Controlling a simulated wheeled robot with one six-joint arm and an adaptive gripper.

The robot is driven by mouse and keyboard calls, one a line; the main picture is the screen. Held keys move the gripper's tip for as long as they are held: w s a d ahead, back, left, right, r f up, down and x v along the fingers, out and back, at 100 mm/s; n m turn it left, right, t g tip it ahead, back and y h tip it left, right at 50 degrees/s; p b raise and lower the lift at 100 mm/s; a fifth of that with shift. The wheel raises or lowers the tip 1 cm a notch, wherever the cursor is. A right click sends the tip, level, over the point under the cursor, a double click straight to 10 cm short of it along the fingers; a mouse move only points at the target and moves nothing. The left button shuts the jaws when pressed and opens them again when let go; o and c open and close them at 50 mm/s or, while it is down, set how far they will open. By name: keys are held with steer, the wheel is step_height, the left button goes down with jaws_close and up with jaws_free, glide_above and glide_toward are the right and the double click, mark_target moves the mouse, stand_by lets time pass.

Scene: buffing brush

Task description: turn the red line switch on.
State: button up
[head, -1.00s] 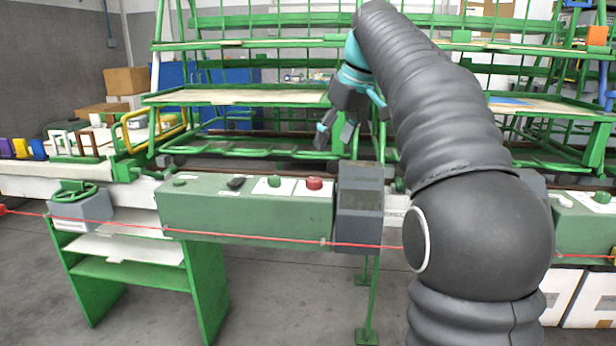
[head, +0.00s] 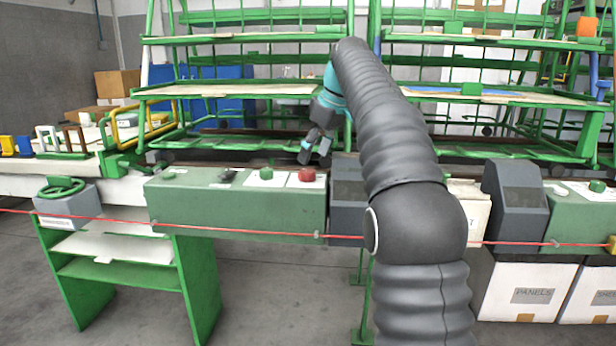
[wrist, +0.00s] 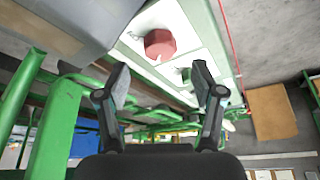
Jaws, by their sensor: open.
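A red round knob (head: 306,175) sits on a white plate at the right end of the top of a long green control box (head: 245,212). It also shows in the wrist view (wrist: 160,43), at the upper middle beyond my fingertips. My gripper (head: 314,152) is open and empty, its fingers pointing down, a little above and apart from the knob in the head view. In the wrist view my two fingers (wrist: 160,80) are spread wide with nothing between them. I cannot read any on or off marking on the knob.
A green knob (head: 266,173), a dark switch (head: 228,177) and another green button (head: 169,174) share the box top. A dark grey housing (head: 346,203) stands right of the box. A red cord (head: 250,231) runs along the front. Green racks (head: 240,92) rise behind.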

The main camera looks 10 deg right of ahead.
mark_target(307, 171)
steer(key=shift+b+x, duration=0.65)
steer(key=shift+x, duration=1.85)
steer(key=c, duration=1.1)
